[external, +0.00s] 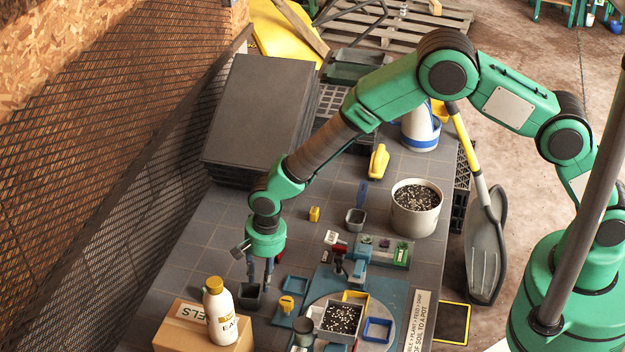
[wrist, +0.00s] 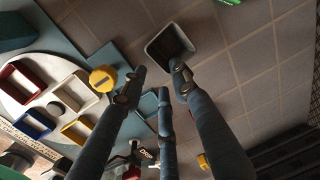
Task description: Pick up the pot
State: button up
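A small dark square pot (external: 249,297) stands on the grey tiled table. In the wrist view the pot (wrist: 152,46) shows its light rim and dark inside, just beyond the fingertips. My gripper (external: 259,277) points down over the pot's near area; its fingers are apart with nothing seen between them. In the wrist view my gripper (wrist: 161,80) has one fingertip overlapping the pot's rim; I cannot tell whether it touches.
A white bottle (external: 220,312) stands on a cardboard box (external: 186,326) at the front left. A blue board (external: 405,292) with coloured trays and a soil container (external: 341,318) is to the right. A large soil bucket (external: 415,212) stands behind. Bare tiles lie left of the pot.

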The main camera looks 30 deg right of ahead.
jog(key=shift+f, duration=0.55)
jog(key=shift+w+a+f+b, duration=0.1)
jog(key=shift+a+f+b, duration=0.15)
jog(key=shift+f, duration=1.05)
jog(key=shift+a+f+b, duration=0.1)
jog(key=shift+f+b, duration=0.1)
jog(key=shift+f, duration=1.05)
grip_shut()
